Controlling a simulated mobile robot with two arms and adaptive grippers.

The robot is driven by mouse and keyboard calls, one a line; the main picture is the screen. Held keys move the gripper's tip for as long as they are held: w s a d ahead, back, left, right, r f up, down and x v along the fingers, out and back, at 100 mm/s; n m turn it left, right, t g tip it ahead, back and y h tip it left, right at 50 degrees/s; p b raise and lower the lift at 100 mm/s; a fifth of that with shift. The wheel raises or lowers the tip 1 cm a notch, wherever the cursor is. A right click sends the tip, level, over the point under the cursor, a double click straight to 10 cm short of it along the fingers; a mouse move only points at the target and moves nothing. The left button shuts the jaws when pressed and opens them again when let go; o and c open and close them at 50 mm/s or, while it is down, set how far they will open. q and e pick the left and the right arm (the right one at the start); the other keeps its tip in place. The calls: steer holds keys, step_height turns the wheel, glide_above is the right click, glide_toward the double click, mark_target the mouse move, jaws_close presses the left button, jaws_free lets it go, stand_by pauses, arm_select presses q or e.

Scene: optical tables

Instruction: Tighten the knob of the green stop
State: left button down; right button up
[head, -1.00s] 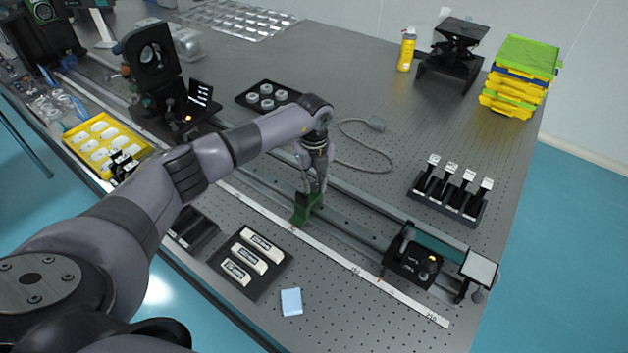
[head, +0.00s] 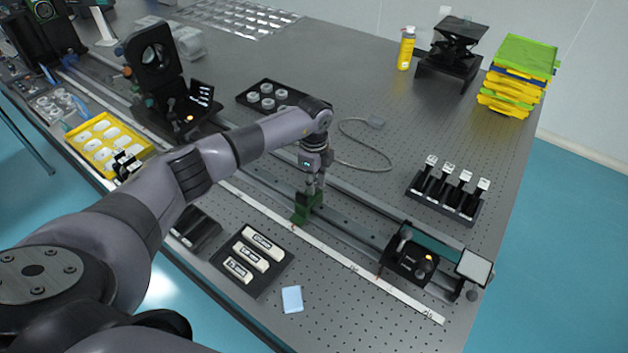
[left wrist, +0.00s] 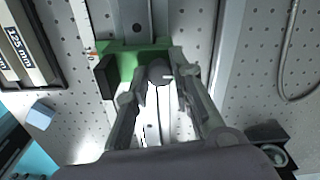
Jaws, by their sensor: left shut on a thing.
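The green stop (head: 301,215) sits on the long rail (head: 346,226) in the middle of the table. It also shows in the left wrist view (left wrist: 128,62). Its dark round knob (left wrist: 160,72) shows between my fingers there. My left gripper (head: 315,190) points down at the stop, and in the left wrist view the two fingers (left wrist: 163,84) are closed about the knob from both sides. In the head view the gripper hides the knob. My right gripper is not in view.
A white scale strip (head: 340,259) runs along the rail's near side. A black tray of labelled bars (head: 250,257) and a blue pad (head: 292,299) lie in front. A cable (head: 352,127) lies behind.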

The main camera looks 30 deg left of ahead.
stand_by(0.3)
arm_select(q)
steer(key=c, duration=1.4)
jaws_free()
step_height(320, 180, up, 12)
